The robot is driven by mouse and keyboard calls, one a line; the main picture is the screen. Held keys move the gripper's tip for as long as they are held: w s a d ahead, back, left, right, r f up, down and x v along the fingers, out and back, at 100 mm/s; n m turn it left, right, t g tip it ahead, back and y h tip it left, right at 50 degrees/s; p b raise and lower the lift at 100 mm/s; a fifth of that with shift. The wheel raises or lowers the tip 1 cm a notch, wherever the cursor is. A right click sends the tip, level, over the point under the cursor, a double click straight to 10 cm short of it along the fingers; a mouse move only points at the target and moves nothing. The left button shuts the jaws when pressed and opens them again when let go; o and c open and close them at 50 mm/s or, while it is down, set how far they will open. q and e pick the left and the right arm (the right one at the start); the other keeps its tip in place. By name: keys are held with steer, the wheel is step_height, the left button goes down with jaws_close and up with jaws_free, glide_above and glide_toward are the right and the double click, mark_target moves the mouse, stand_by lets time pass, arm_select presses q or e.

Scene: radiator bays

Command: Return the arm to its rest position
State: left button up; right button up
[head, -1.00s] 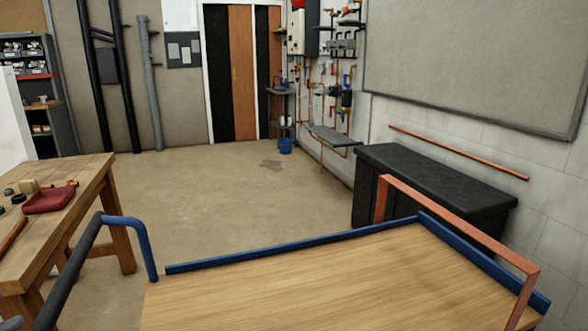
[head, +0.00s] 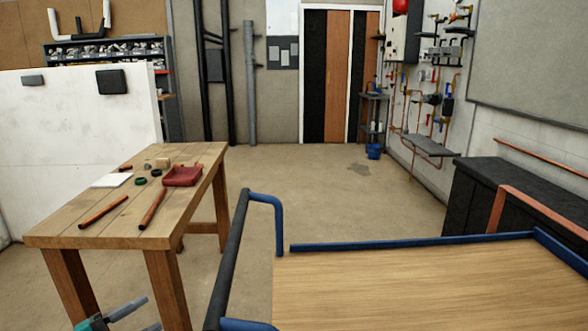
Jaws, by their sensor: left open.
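My left gripper (head: 139,318) shows at the bottom left of the head view, cut off by the lower edge. Its two grey fingers are apart with nothing seen between them. It is in front of the wooden workbench (head: 135,217), low near the bench's front legs, and looks clear of them. The rest of the left arm is out of the picture. My right gripper is not in view.
On the workbench are a red tray (head: 183,176), copper pipes (head: 103,212) and small parts. A wooden-topped cart (head: 420,285) with a blue rim and a dark handle (head: 231,260) fills the lower right. Open floor (head: 320,195) lies beyond.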

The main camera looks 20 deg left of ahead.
arm_select(q)
steer(key=s+d+f+n+g+y, duration=0.15)
steer(key=d+f+n+y, duration=0.35)
steer(key=d+f+n, duration=0.6)
steer(key=s+d+f+n+g, duration=0.1)
steer(key=s+d+n+g, duration=0.1)
steer(key=d, duration=0.7)
steer(key=s+d+f+n+g, duration=0.1)
steer(key=s+d+f+g, duration=0.1)
steer(key=d, duration=0.7)
steer(key=shift+f+n+g, duration=0.25)
steer(key=shift+n+g, duration=0.15)
steer(key=shift+g, duration=0.25)
steer(key=shift+w+y, duration=0.1)
steer(key=shift+y, duration=0.2)
